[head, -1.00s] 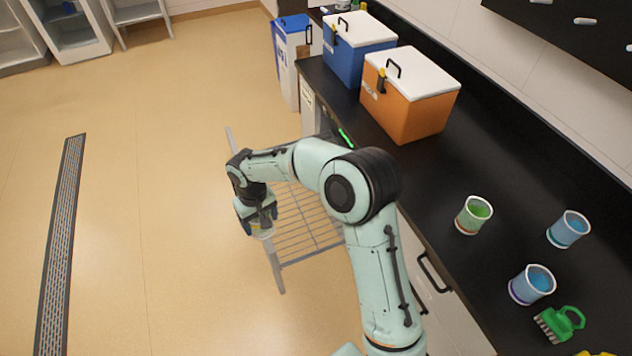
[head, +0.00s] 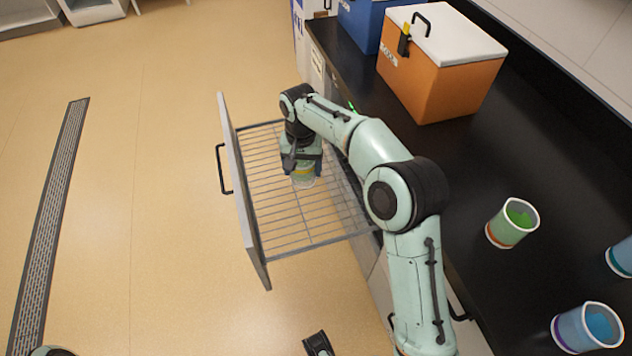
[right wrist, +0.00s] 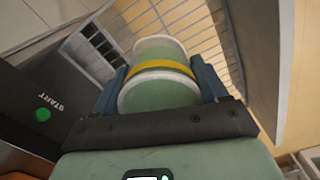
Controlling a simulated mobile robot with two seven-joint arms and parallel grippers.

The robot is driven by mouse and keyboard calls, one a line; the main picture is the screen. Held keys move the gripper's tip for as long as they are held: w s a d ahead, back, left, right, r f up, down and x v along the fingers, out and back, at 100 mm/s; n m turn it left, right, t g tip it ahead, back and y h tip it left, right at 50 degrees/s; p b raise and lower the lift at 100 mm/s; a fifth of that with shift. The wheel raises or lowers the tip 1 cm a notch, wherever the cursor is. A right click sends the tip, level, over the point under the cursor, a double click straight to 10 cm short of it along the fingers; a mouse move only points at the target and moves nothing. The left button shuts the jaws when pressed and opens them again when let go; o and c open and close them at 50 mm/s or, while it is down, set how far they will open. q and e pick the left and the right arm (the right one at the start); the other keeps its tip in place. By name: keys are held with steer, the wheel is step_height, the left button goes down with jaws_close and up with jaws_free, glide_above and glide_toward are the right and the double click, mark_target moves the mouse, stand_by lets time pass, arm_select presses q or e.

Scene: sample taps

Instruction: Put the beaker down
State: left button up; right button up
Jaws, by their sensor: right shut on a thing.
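The beaker (head: 303,182), pale and clear-looking with a yellow band, is held in my right gripper (head: 302,170). In the right wrist view the beaker (right wrist: 162,94) sits between the two blue fingers, which are shut on its sides. In the head view it is over the pulled-out wire rack (head: 285,212), inside the front panel (head: 240,190). I cannot tell whether its base touches the wires. My left gripper does not show clearly enough to be identified.
The black counter (head: 470,160) runs along the right, with an orange cooler box (head: 440,75), a blue one (head: 362,25) and several beakers, one green (head: 513,222). The rack's front half is bare.

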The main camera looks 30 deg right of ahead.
steer(key=d+m+b, duration=0.1)
steer(key=d+f+m+b, duration=0.1)
steer(key=b, duration=0.1)
steer(key=w+d+m+b, duration=0.1)
steer(key=b, duration=0.1)
steer(key=shift+d+f, duration=0.1)
steer(key=shift+f, duration=0.25)
steer(key=shift+w+f, duration=0.1)
steer(key=shift+f, duration=0.05)
step_height(320, 180, down, 17)
steer(key=b, duration=0.5)
steer(key=shift+d, duration=0.1)
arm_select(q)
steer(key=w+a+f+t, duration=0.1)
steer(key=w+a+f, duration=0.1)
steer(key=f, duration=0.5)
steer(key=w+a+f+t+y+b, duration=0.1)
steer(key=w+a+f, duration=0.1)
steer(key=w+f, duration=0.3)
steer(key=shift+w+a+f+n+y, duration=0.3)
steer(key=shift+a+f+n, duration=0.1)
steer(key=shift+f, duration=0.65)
arm_select(e)
steer(key=shift+f, duration=1.15)
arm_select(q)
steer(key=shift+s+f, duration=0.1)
arm_select(e)
steer(key=shift+f, duration=0.15)
steer(key=o, duration=1.1)
